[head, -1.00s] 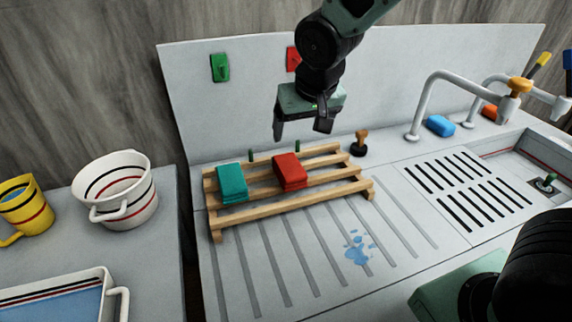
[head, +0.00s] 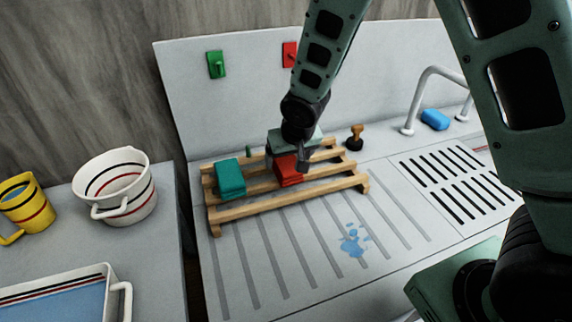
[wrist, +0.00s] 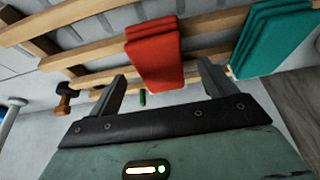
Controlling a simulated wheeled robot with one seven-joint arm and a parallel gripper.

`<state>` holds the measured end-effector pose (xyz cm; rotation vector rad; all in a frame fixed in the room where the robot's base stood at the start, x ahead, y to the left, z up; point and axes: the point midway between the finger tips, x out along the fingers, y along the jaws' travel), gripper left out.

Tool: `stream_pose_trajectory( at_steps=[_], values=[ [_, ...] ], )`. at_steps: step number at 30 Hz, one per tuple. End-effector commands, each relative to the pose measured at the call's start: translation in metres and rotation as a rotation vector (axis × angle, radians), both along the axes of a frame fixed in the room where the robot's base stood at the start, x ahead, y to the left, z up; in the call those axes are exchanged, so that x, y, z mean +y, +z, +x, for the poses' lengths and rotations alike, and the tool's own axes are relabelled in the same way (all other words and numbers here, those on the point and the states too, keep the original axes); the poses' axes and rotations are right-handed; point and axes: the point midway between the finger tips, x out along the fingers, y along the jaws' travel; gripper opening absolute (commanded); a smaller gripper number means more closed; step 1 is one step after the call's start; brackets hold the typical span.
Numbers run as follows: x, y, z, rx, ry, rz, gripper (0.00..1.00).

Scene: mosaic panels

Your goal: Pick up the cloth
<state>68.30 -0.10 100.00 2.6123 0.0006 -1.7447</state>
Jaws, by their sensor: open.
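Two folded cloths lie on a wooden slatted rack (head: 240,211) on the drainboard. The red cloth (head: 289,177) is on the right and the teal cloth (head: 230,179) on the left. My gripper (head: 288,165) is at the red cloth and partly hides it in the head view. In the wrist view the red cloth (wrist: 155,55) lies ahead of and between the two spread fingers of my gripper (wrist: 160,88), which look clear of it. The teal cloth (wrist: 272,40) is beyond the right finger there.
A small wooden-handled stopper (head: 354,137) stands right of the rack. Green (head: 216,64) and red (head: 289,54) hooks are on the backsplash. A blue spill (head: 352,242) lies on the drainboard. A striped pot (head: 115,188), yellow mug (head: 25,203) and basin (head: 112,290) stand left.

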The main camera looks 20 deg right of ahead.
Motion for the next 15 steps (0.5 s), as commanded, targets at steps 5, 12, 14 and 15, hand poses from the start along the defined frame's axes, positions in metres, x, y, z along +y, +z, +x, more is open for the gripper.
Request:
stream_pose_trajectory(
  at_steps=[5, 12, 14, 15],
  values=[
    [0.001, -0.022, 0.006, 0.003, 0.001, -0.003, 0.84],
    [0.001, -0.035, 0.012, 0.000, -0.001, -0.001, 0.84],
    [0.001, -0.035, 0.013, 0.000, -0.001, -0.001, 0.84],
    [0.001, -0.035, 0.012, 0.000, -0.001, 0.000, 0.84]
  ],
)
